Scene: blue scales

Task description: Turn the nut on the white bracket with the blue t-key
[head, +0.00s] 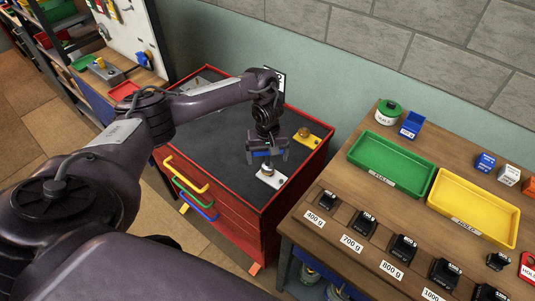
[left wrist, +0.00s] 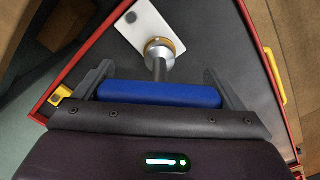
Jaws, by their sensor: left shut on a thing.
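My left gripper (head: 267,152) is shut on the blue handle of the t-key (left wrist: 160,94), above the red cabinet's dark top. The handle lies crosswise between the two fingers in the left wrist view. The key's metal shaft points down to its silver socket end, which is at the nut (left wrist: 158,42) with its brass-coloured ring. The nut is on the white bracket (left wrist: 146,22), which also shows in the head view (head: 276,181). The socket covers much of the nut, and I cannot tell how far it is seated. My right gripper is out of view.
A yellow bracket (head: 317,137) with a brass-coloured part stands on the red cabinet (head: 212,112), behind and right of the white one. A wooden table at right holds a green tray (head: 368,150), a yellow tray (head: 468,196) and several black weights. The wall is close behind.

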